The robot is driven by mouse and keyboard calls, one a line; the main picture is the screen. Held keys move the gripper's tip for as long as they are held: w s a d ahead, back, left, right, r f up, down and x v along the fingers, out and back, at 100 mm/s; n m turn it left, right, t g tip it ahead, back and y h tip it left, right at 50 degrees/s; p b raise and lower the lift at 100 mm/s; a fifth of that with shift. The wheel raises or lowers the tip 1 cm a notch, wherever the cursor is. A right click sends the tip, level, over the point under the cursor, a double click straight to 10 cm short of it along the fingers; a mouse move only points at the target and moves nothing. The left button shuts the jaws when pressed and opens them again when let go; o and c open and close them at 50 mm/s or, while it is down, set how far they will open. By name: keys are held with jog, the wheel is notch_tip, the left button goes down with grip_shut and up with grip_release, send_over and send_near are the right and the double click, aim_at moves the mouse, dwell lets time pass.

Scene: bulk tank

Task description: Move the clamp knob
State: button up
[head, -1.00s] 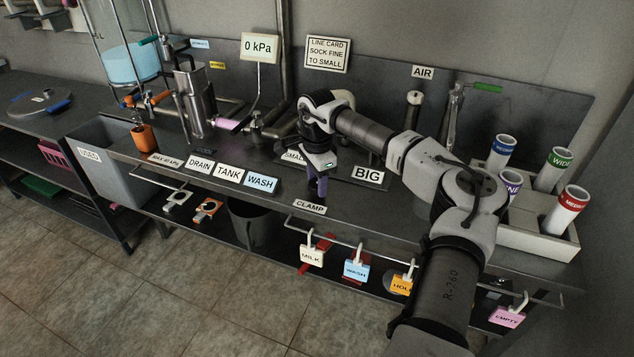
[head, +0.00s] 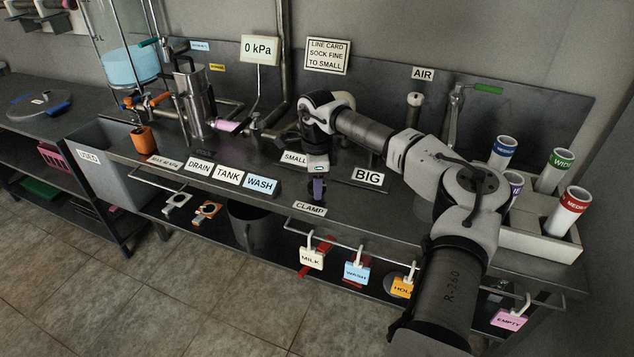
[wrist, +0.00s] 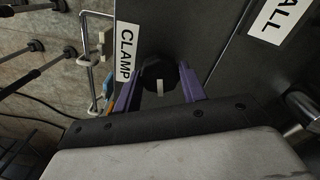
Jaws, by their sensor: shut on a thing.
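The clamp knob (wrist: 158,76) is a dark, faceted knob with a pale pointer mark, beside the CLAMP label (wrist: 126,54) in the wrist view. My gripper (wrist: 158,84) has its two purple fingers on either side of the knob and is shut on it. In the head view, my gripper (head: 318,188) points down at the bench just behind the CLAMP label (head: 309,208). The knob is mostly hidden there by the fingers.
The SMALL sign (head: 294,158) and BIG sign (head: 367,176) stand close by my gripper. A rail with hanging tags, including MILK (head: 311,258), runs along the bench front. A white rack (head: 535,236) of labelled tubes stands at right.

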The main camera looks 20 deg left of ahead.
jog(key=shift+r, duration=0.1)
jog(key=o, duration=1)
notch_tip(320, 180, up, 14)
jog(key=shift+f+b, duration=0.15)
jog(key=shift+b, duration=0.65)
